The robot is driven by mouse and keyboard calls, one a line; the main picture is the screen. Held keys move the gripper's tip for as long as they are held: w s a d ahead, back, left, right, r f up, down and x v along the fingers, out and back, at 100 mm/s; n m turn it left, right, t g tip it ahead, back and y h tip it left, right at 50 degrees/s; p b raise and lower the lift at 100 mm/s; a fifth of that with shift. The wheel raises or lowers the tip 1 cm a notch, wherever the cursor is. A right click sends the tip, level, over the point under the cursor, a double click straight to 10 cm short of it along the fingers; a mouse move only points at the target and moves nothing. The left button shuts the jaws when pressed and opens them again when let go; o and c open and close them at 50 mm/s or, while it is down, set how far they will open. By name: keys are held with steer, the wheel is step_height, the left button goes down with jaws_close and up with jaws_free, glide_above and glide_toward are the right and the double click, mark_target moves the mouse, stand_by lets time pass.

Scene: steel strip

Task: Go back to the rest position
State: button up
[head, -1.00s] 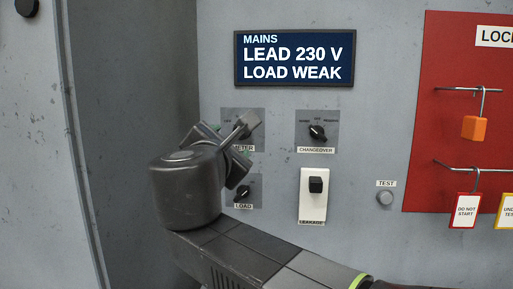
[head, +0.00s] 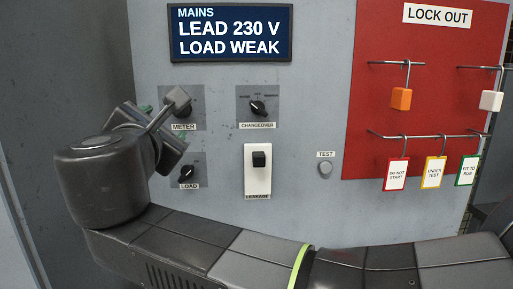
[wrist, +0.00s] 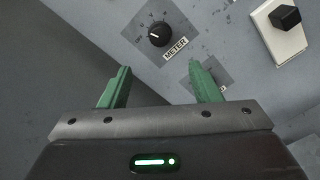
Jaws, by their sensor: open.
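My gripper (wrist: 158,88) is open and empty in the wrist view, its two green fingers apart with the grey panel behind them. The METER knob (wrist: 159,34) shows beyond the fingers, apart from them. In the head view my gripper (head: 163,130) is at the left, in front of the panel between the METER and LOAD knobs, and hides part of the METER plate. The LOAD knob (head: 187,171) shows just below it. The LOAD plate is partly hidden by a finger in the wrist view.
A display (head: 230,33) reads LEAD 230 V, LOAD WEAK. The CHANGEOVER knob (head: 258,107), LEAKAGE switch (head: 258,160) and TEST button (head: 325,169) sit right of my gripper. A red LOCK OUT board (head: 420,100) holds padlocks and tags on hooks at the right.

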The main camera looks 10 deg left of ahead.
steer(key=x, duration=1.3)
steer(key=shift+w, duration=0.35)
steer(key=v, duration=1.4)
steer(key=w+a+n+p, duration=0.3)
steer(key=w+n+p, duration=0.4)
steer(key=w+p, duration=0.5)
steer(key=shift+w+a+n, duration=0.15)
steer(key=shift+w+n, duration=0.25)
steer(key=shift+w, duration=0.45)
stand_by(0.3)
stand_by(0.5)
